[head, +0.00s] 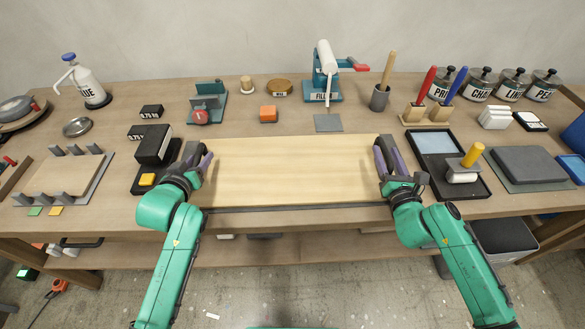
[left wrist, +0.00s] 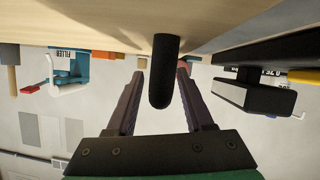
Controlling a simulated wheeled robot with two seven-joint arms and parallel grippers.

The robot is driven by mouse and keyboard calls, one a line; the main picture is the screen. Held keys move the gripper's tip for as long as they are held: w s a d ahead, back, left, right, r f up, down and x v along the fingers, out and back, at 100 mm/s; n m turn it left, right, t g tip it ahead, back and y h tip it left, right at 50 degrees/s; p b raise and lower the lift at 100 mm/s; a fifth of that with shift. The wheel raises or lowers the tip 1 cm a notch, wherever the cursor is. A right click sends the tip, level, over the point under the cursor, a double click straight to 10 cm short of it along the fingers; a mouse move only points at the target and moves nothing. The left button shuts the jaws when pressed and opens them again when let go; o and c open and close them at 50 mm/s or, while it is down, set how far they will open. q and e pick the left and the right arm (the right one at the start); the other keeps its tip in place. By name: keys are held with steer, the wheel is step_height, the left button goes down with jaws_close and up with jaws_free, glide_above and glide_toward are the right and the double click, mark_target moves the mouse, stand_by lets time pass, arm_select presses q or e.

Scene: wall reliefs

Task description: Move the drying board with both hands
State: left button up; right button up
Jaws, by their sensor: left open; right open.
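The drying board (head: 290,165) is a wide, pale wooden board lying flat along the front of the workbench. My left gripper (head: 200,160) is at its left end, and my right gripper (head: 384,158) is at its right end. In the left wrist view, which looks upside down, the board (left wrist: 120,22) fills the top. A black rounded handle (left wrist: 165,75) sticks out between the open fingers of my left gripper (left wrist: 162,88), with visible gaps on both sides. The right gripper is open; its fingers partly hide the board's right end, and its exact contact is unclear.
A black block (head: 154,145) on a dark stand and a yellow button (head: 148,179) are close left of the left gripper. A black tray (head: 440,185) with a yellow-handled tool (head: 468,165) is close to the right gripper.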

arm_select(q)
steer(key=v, duration=1)
steer(key=shift+s+r, duration=0.15)
steer(key=shift+s, duration=0.05)
arm_select(e)
steer(key=shift+s, duration=0.25)
arm_select(q)
steer(key=shift+w, duration=0.1)
arm_select(e)
steer(key=shift+s, duration=0.3)
steer(key=s, duration=1.1)
steer(key=shift+s+d+r, duration=0.15)
steer(key=shift+d, duration=0.25)
